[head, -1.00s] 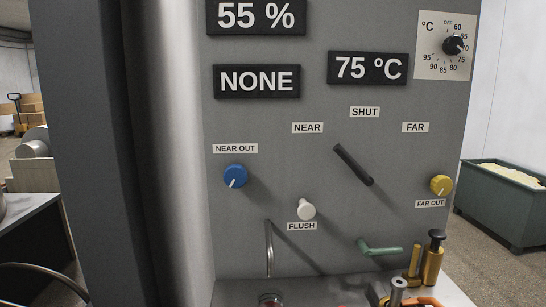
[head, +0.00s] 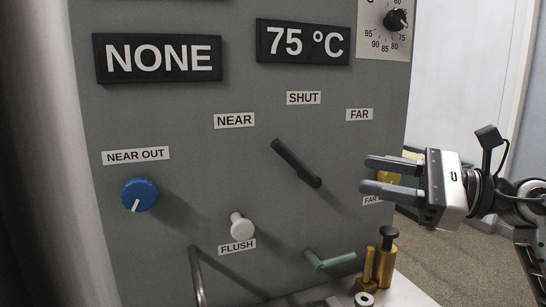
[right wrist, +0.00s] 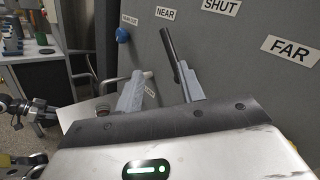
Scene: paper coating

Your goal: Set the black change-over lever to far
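The black change-over lever (head: 297,163) is on the grey panel, slanting up and left from its lower-right end. In the right wrist view the lever (right wrist: 171,52) shows beyond the fingers (right wrist: 162,80). My left gripper is not in view.
A blue knob (head: 139,195) and a white FLUSH knob (head: 241,225) stick out at lower left. A green handle (head: 330,260) and brass fittings (head: 386,260) are below the lever. The panel face between lever and right gripper is clear.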

